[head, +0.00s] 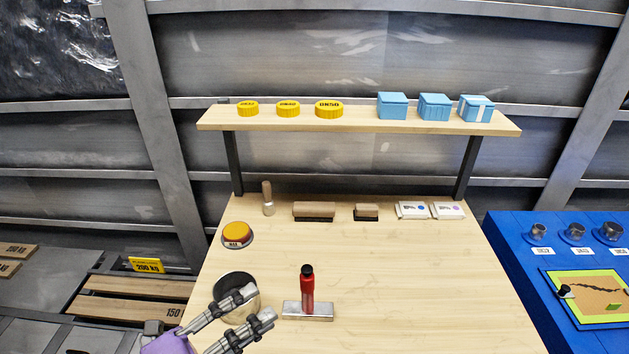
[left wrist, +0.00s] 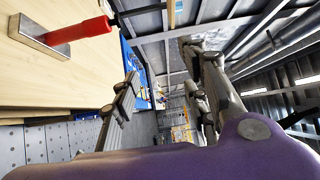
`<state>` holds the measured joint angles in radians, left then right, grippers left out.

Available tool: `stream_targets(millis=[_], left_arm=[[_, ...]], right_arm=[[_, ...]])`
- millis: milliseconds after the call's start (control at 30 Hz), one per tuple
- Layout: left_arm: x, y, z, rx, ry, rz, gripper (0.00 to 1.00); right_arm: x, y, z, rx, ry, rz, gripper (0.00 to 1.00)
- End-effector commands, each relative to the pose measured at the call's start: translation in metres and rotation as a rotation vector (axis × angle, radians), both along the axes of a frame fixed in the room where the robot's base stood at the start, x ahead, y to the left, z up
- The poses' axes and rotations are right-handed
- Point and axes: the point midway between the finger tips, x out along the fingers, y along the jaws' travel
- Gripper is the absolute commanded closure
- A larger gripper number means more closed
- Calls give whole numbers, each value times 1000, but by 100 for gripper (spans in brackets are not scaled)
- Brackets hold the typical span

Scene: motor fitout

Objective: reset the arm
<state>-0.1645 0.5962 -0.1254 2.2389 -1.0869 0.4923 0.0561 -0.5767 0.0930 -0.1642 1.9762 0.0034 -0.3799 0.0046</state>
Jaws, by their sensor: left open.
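My left gripper (head: 247,316) comes in from the lower left in the head view. Its two grey fingers are apart with nothing between them. One finger overlaps a dark-rimmed round container (head: 238,283) on the table; I cannot tell whether they touch. In the left wrist view the open fingers (left wrist: 165,95) also show, with no object between them. A red tool with a black top (head: 307,290) stands upright on a metal block (head: 293,310), right of the gripper. The red handle (left wrist: 75,30) and the block also show in the wrist view. My right gripper is not in view.
The wooden table (head: 420,280) is clear at its right. A shelf (head: 355,119) above holds yellow lids (head: 329,109) and blue boxes (head: 392,106). A blue bench (head: 520,260) stands right.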

Motion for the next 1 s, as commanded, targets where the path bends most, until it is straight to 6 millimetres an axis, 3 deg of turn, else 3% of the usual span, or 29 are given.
stream_targets(millis=[67, 100, 233, 300, 400, 500, 600, 667, 1000], left_arm=[[13, 38, -25, -242, 200, 238, 59], [16, 59, -46, -353, 307, 357, 59], [-5, 109, -130, -629, 626, 684, 59], [-29, 122, -175, -743, 785, 827, 59], [-70, 126, -233, -876, 995, 993, 59], [-110, 119, -275, -974, 1167, 1112, 59], [-140, 109, -301, -1038, 1288, 1185, 59], [-149, 105, -308, -1058, 1328, 1207, 59], [-149, 105, -308, -1058, 1328, 1207, 59]], right_arm=[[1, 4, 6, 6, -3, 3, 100], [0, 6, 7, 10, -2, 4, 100], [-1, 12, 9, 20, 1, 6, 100], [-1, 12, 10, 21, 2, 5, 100], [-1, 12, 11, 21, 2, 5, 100], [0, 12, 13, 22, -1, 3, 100], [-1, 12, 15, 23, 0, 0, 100], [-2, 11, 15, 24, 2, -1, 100], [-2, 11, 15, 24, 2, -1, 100]])
